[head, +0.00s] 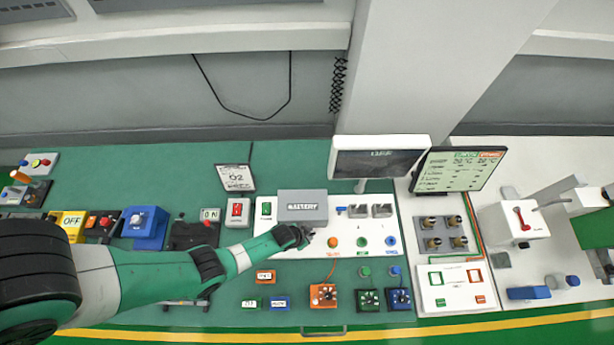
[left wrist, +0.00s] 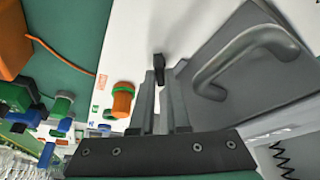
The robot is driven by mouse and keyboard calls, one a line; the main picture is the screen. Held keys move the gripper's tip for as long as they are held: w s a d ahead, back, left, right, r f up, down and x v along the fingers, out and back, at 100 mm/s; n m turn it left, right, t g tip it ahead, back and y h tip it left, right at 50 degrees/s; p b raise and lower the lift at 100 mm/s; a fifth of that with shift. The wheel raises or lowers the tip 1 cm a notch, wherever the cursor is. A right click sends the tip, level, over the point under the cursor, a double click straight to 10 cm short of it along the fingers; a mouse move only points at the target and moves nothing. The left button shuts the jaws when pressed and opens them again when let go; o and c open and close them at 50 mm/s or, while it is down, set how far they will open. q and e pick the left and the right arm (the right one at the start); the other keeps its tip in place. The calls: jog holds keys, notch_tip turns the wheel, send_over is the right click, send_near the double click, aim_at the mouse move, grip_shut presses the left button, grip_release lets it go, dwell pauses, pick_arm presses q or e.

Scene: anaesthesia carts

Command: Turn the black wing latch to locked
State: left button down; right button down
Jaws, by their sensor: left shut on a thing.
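The black wing latch (left wrist: 159,62) shows in the left wrist view as a small dark piece on the white panel, beside the grey battery box (left wrist: 255,85) with its bar handle. My left gripper (left wrist: 161,85) is shut on the latch, with one finger on each side of it. My right gripper is not clearly in view.
The white panel (head: 350,215) carries an orange knob (head: 333,242), a green knob (head: 361,241) and a blue knob (head: 390,241). A monitor (head: 380,160) stands behind it. Orange, green and blue boxes sit in front. Free green bench lies left of the monitor.

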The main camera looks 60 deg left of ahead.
pick_arm(q)
jog(key=n+y+b, duration=0.1)
jog(key=n, duration=0.1)
jog(key=shift+d+f+n, duration=0.1)
jog(key=shift+d+n, duration=0.05)
jog(key=shift+n, duration=0.25)
jog(key=n+y+b, duration=0.1)
jog(key=n, duration=0.2)
jog(key=shift+n+g, duration=0.4)
jog(key=shift+w+d+n+g+y+b, duration=0.1)
jog(key=shift+n+g+y+b, duration=0.35)
jog(key=shift+n, duration=0.75)
jog(key=shift+n+g+y+p, duration=0.25)
jog(key=shift+n+y+p, duration=0.15)
jog(key=shift+n, duration=0.7)
jog(key=c, duration=0.9)
grip_release()
